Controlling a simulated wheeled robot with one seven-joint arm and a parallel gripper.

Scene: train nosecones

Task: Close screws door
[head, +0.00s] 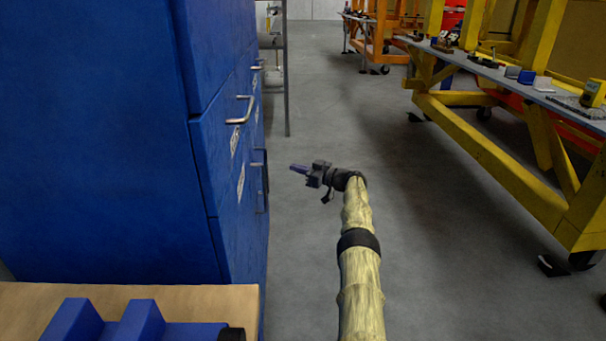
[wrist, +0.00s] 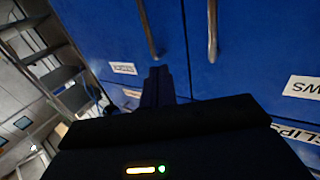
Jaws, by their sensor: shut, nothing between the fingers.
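The blue cabinet (head: 95,130) stands at the left in the head view, its front with handles and white labels facing the aisle. In the wrist view a blue door panel (wrist: 255,60) carries a partly cut-off label (wrist: 303,87) whose visible letters look like "WS". Two metal handles show there, one at the top middle (wrist: 148,28) and one to its right (wrist: 212,30). I cannot tell whether the screws door stands ajar. My gripper (head: 298,168) is shut and empty, in front of the cabinet and apart from it in the head view; its fingers show in the wrist view (wrist: 157,78).
A second label reading "CLIPS" (wrist: 298,132) is at the lower right of the wrist view. A wooden-topped surface (head: 225,295) with blue parts is at the near left. A yellow-framed workbench (head: 500,155) stands at the right. The grey floor between is clear. A metal rack (head: 286,90) stands beyond the cabinet.

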